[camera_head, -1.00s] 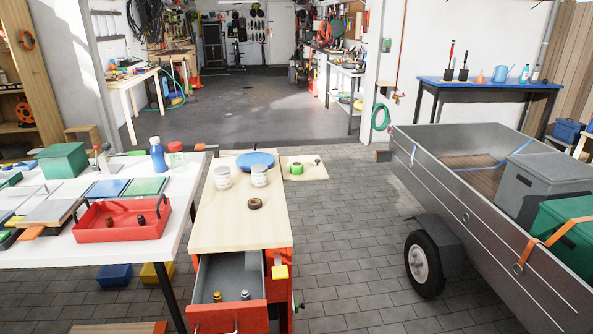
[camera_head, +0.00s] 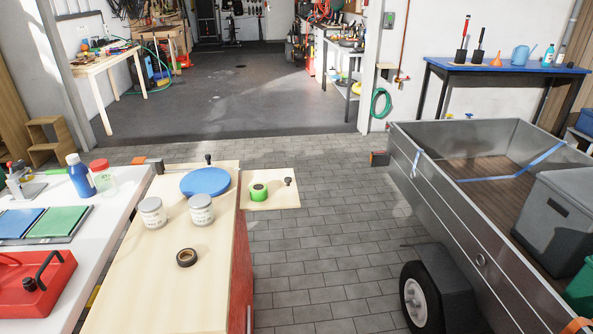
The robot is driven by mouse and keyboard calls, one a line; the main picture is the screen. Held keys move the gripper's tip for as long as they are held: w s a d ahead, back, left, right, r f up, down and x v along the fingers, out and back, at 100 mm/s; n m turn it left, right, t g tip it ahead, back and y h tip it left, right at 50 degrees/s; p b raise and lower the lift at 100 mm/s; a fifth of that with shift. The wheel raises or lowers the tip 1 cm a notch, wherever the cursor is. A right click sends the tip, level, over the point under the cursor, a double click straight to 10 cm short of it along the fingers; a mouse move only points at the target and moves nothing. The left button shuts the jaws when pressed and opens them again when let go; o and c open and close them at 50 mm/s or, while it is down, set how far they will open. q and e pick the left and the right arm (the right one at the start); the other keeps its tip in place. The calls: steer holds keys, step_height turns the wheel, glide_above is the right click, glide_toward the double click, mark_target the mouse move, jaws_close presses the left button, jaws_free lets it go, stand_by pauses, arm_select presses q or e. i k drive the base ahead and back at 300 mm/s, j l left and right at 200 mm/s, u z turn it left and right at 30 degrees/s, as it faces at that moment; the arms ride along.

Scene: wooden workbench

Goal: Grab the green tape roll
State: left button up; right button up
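The green tape roll (camera_head: 259,193) stands on a small light wood side board (camera_head: 283,199) at the right of the wooden workbench (camera_head: 160,291). It is bright green with a dark centre. A brown tape roll (camera_head: 187,258) lies on the workbench top, nearer to me. Neither of my grippers shows in the head view.
Two white cans (camera_head: 201,210) and a blue disc (camera_head: 205,183) are on the workbench. A white table (camera_head: 110,212) with a red toolbox (camera_head: 35,287) stands at left. A metal trailer (camera_head: 447,216) stands at right. Paved floor (camera_head: 330,240) between bench and trailer is clear.

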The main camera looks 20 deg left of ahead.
mark_target(258, 191)
steer(key=i+l+u, duration=0.1)
steer(key=i+u, duration=0.25)
steer(key=i, duration=0.2)
steer(key=i+l+u, duration=0.3)
steer(key=i, duration=0.25)
